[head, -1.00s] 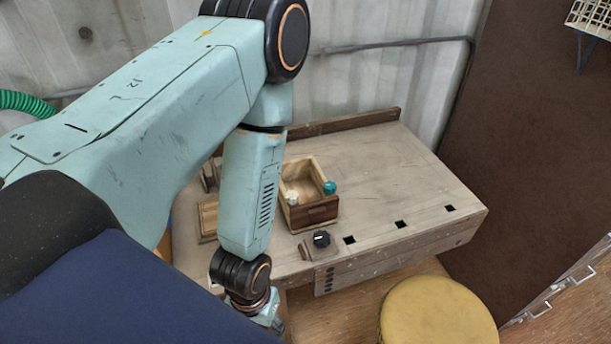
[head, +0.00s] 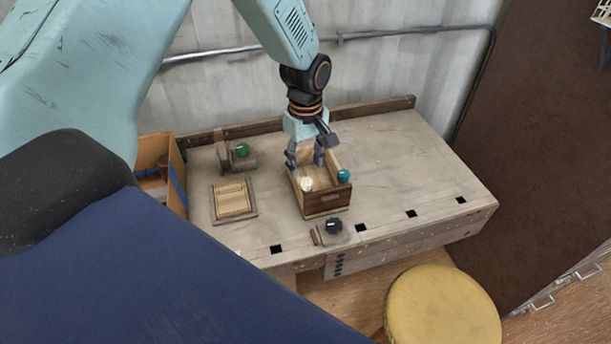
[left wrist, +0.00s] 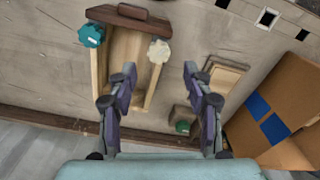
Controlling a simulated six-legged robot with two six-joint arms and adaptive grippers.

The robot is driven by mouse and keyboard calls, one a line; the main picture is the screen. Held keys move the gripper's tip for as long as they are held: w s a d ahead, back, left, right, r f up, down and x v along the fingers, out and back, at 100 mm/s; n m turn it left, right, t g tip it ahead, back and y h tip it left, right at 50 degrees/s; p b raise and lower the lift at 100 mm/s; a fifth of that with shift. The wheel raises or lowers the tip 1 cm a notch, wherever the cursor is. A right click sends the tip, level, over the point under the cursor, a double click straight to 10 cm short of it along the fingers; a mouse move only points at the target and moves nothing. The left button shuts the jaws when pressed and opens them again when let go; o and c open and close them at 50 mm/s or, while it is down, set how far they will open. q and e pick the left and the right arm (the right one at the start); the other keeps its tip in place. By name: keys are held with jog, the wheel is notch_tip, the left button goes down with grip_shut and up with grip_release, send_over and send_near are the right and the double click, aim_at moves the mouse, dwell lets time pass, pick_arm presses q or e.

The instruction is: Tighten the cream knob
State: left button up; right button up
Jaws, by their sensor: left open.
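The cream knob (head: 307,184) sits on the front left corner of a small wooden box (head: 322,203) with a dark front. It also shows in the left wrist view (left wrist: 159,51), at the end of the box's side wall. A teal knob (head: 344,175) sits on the other front corner, and it shows in the left wrist view (left wrist: 91,35). My left gripper (head: 305,160) is open above the back of the box, pointing down. In the left wrist view its fingers (left wrist: 163,86) are spread, with the cream knob beyond and between the tips. My right gripper is not in view.
A black knob (head: 334,226) on a small block lies in front of the box. A green knob (head: 242,150) on a block and a slatted wooden frame (head: 234,200) lie left. A cardboard box (head: 160,165) stands further left. The bench (head: 410,160) is clear to the right.

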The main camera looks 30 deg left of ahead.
aim_at(306, 180)
pick_arm(q)
notch_tip(306, 180, down, 4)
jog(key=shift+w+d+f, duration=0.1)
jog(key=shift+d, duration=0.05)
jog(key=shift+f, duration=0.55)
jog(key=shift+c, duration=1.2)
grip_shut()
